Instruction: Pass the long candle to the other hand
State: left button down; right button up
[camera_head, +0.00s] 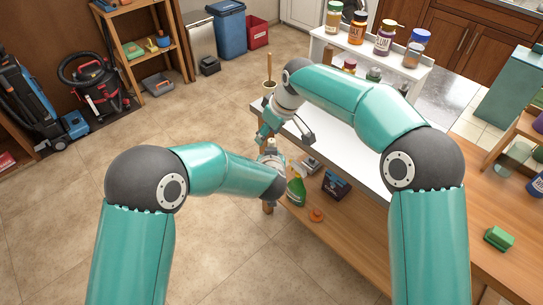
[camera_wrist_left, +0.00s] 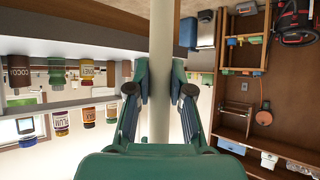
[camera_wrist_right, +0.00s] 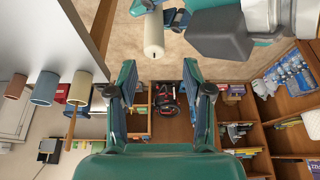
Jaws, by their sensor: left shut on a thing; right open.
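The long candle (camera_wrist_left: 160,50) is a pale, smooth cylinder that stands upright through the middle of the left wrist view. My left gripper (camera_wrist_left: 160,92) is shut on it, with one finger on each side. In the right wrist view the candle's end (camera_wrist_right: 153,36), with a short dark wick, shows at the top beyond my open right fingers. My right gripper (camera_wrist_right: 160,88) is open and empty, and the candle is not between its fingertips. In the head view my right gripper (camera_head: 285,137) hangs beside the table edge, just above my left gripper (camera_head: 271,160). The candle is mostly hidden there.
A white table (camera_head: 345,133) carries a small white shelf (camera_head: 372,60) with several jars. Below the table edge are a green spray bottle (camera_head: 297,190), a dark box (camera_head: 336,185) and an orange object (camera_head: 316,215).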

notch_tip(320, 180, up, 6)
jog(key=shift+w, duration=0.1)
jog(key=s+d+f+m+t, duration=0.1)
jog(key=d+f+m, duration=0.1)
jog(key=d+f, duration=0.55)
jog(key=s+d+f+m+t, duration=0.15)
jog(key=d+f, duration=0.35)
jog(key=f, duration=0.5)
jog(key=s+a+f+m+g, duration=0.2)
jog(key=s+f+m+g, duration=0.1)
jog(key=s+f, duration=1)
jog(key=s+f+m+g, duration=0.1)
jog(key=s+f+m, duration=0.1)
jog(key=s, duration=0.7)
jog(key=s+f+m+g+y, duration=0.1)
jog(key=s+f+m, duration=0.1)
jog(key=s, duration=0.7)
jog(key=shift+a+f, duration=0.45)
jog(key=shift+f, duration=0.2)
